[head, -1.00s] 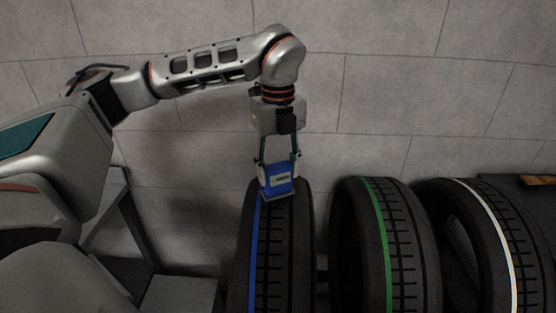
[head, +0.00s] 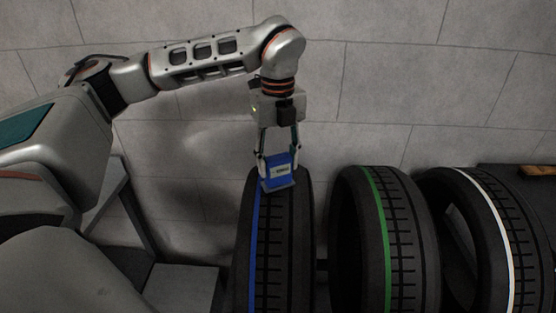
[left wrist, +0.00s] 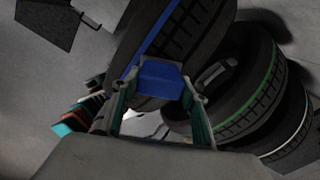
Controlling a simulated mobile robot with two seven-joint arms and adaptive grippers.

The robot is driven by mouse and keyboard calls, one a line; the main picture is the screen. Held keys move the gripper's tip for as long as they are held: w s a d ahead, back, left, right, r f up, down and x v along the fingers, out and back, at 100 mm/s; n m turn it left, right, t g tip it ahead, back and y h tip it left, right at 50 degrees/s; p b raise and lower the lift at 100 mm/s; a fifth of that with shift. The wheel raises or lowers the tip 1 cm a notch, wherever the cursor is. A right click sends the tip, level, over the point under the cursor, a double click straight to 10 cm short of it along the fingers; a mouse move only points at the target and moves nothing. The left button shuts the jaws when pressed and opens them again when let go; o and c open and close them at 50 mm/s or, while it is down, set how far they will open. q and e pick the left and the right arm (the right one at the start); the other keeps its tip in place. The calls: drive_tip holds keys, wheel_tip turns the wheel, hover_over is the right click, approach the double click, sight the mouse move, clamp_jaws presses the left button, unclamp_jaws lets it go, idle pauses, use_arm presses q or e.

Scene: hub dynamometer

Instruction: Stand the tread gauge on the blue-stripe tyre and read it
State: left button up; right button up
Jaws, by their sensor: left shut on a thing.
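The blue-stripe tyre (head: 270,250) stands upright at the lower middle of the head view, left of the other tyres. The tread gauge (head: 280,174) is a blue block with a small pale display, too small to read. My left gripper (head: 279,158) points down and is shut on the gauge, at the top of the blue-stripe tyre's tread. The gauge's foot appears to meet the tread; exact contact cannot be told. In the left wrist view the gauge (left wrist: 161,78) sits between the fingers, with the blue-stripe tyre (left wrist: 185,35) behind it. My right gripper is not in view.
A green-stripe tyre (head: 385,240) and a white-stripe tyre (head: 480,235) stand to the right, with a narrow gap beside the blue-stripe tyre. A grey block wall (head: 400,90) is behind. A dark surface with an orange-brown item (head: 537,170) is at the far right.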

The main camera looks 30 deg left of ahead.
use_arm(q)
drive_tip(key=shift+f, duration=0.4)
idle(0.3)
drive_tip(key=shift+r, duration=0.1)
idle(1.1)
drive_tip(key=shift+r, duration=2.45)
